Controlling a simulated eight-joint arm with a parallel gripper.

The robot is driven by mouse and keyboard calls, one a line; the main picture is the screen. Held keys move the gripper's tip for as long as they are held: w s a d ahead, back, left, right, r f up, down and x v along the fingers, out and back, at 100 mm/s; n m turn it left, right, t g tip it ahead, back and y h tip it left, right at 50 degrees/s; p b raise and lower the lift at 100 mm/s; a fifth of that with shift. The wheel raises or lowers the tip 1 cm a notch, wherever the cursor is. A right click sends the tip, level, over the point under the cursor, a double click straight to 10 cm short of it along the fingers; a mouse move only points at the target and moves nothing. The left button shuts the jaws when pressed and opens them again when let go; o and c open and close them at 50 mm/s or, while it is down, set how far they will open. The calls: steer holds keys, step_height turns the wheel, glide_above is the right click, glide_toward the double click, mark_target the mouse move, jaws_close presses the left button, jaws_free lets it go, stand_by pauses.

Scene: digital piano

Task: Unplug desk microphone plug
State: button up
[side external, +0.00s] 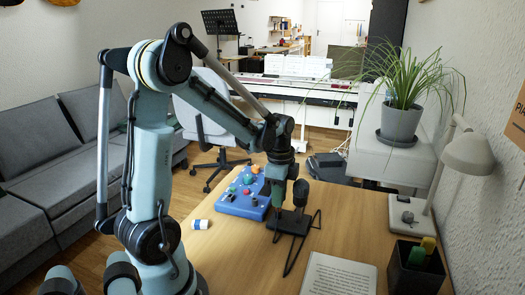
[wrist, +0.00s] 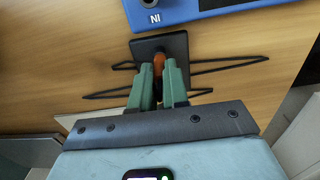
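In the wrist view the base (wrist: 176,42) lies flat beyond my green fingers (wrist: 158,78). A small orange piece, perhaps the plug (wrist: 158,64), shows at the gap between the fingertips. The fingers are close on both sides of it; whether they touch it is unclear.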

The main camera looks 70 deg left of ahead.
steer(key=shift+r, duration=1.35)
jaws_close()
stand_by(0.3)
steer(key=shift+r, duration=2.4)
